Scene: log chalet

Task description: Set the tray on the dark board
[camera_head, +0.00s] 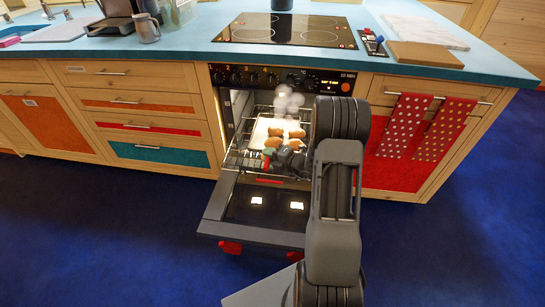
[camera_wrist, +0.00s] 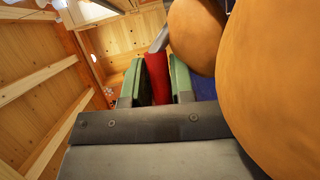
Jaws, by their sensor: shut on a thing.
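A pale tray (camera_head: 258,132) with several brown rolls (camera_head: 276,132) is inside the open oven in the head view, at rack height. I cannot tell if it rests on the rack. My gripper (camera_head: 272,153) is at the tray's front edge. In the wrist view, the green fingers of my gripper (camera_wrist: 158,88) are shut on a red grip (camera_wrist: 157,68), with the rolls (camera_wrist: 275,85) large at the right. A brown board (camera_head: 427,55) lies on the right of the counter, in front of a pale marble slab (camera_head: 425,31). It is the darker of the two.
The oven door (camera_head: 255,215) hangs open below the tray. A black hob (camera_head: 285,30) is above the oven. A small dark panel (camera_head: 373,42) lies left of the boards. Two red spotted towels (camera_head: 405,125) hang at the right. White steam (camera_head: 289,101) rises over the rolls.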

